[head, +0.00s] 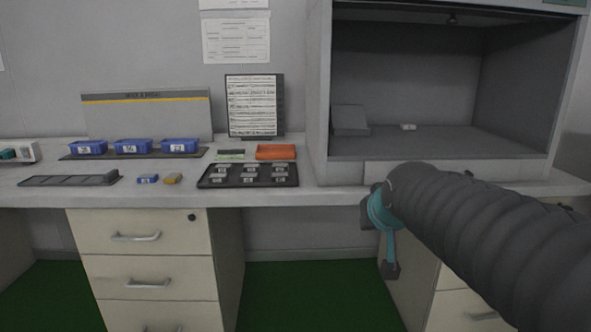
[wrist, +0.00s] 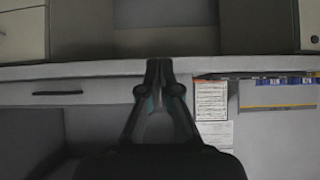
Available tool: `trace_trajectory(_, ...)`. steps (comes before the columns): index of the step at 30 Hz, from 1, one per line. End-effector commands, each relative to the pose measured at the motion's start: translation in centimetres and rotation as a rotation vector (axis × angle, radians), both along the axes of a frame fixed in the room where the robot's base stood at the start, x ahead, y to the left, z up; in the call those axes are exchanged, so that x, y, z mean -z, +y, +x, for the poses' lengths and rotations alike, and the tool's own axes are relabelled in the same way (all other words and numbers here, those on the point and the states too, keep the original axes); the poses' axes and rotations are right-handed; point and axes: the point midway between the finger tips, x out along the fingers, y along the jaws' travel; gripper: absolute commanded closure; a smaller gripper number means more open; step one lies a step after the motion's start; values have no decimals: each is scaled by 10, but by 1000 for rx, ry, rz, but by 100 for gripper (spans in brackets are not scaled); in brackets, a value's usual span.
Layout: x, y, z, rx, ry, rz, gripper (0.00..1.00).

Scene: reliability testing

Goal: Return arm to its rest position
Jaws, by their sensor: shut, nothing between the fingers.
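My arm reaches in from the right of the head view, in a dark ribbed sleeve with a teal band near its end. My gripper (head: 390,270) hangs below that band, in front of the bench's front edge and the drawers. In the wrist view my gripper (wrist: 159,66) shows its two dark fingers together at the tips. Nothing is between them. The wrist picture shows the bench and wall upside down.
The bench (head: 330,195) carries blue bins (head: 133,147), a black tray (head: 247,183) of small parts and an orange box (head: 276,152). An open chamber (head: 445,140) stands at the right, holding a small white item (head: 408,127). Drawers (head: 145,260) stand below; green floor (head: 305,295) lies between.

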Motion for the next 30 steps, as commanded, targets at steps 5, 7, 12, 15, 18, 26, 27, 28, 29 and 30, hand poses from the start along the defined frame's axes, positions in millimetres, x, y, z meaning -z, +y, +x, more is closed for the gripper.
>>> trace_trajectory(5, 62, -6, -99, 8, 266, -6, 100)
trace_trajectory(7, 83, -8, -140, 11, 358, -8, 100)
trace_trajectory(12, 111, -11, -211, 20, 453, -9, 100)
trace_trajectory(15, 110, -12, -224, 23, 430, -7, 100)
trace_trajectory(18, 100, -14, -228, 27, 398, -6, 100)
trace_trajectory(26, 95, -15, -229, 29, 381, -5, 100)
trace_trajectory(27, 95, -15, -229, 29, 381, -5, 100)
trace_trajectory(28, 95, -15, -229, 29, 381, -5, 100)
trace_trajectory(29, 95, -15, -229, 29, 381, -5, 100)
trace_trajectory(30, 95, -15, -229, 29, 381, -5, 100)
